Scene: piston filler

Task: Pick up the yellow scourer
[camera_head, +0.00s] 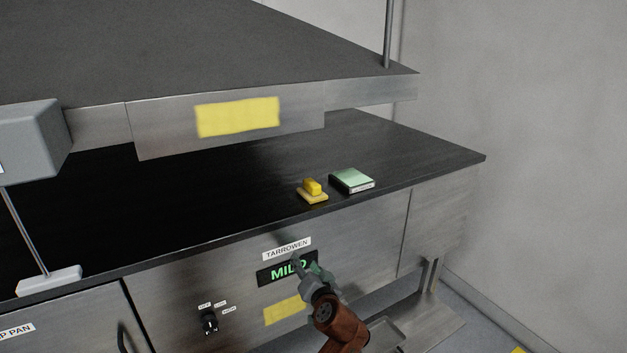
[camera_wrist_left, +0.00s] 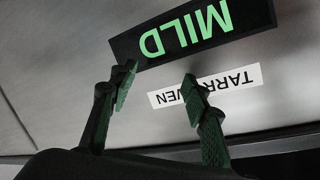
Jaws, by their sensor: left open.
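The yellow scourer (camera_head: 313,186) looks like a small yellow block on a flat, paler yellow base. It lies near the front edge of the dark counter (camera_head: 200,190) in the head view. My left gripper (camera_head: 305,264) is below and in front of that edge, before the machine's front panel, apart from the scourer. In the left wrist view my left gripper (camera_wrist_left: 159,78) has its two fingers spread with nothing between them. The scourer is not in the left wrist view. My right gripper is in neither view.
A pale green box (camera_head: 352,180) lies just right of the scourer. A dark upper shelf (camera_head: 230,50) overhangs the counter behind. The front panel carries a "MILD" display (camera_head: 287,269), a "TARROWEN" label (camera_head: 287,249) and a black knob (camera_head: 209,321). The counter's right end is clear.

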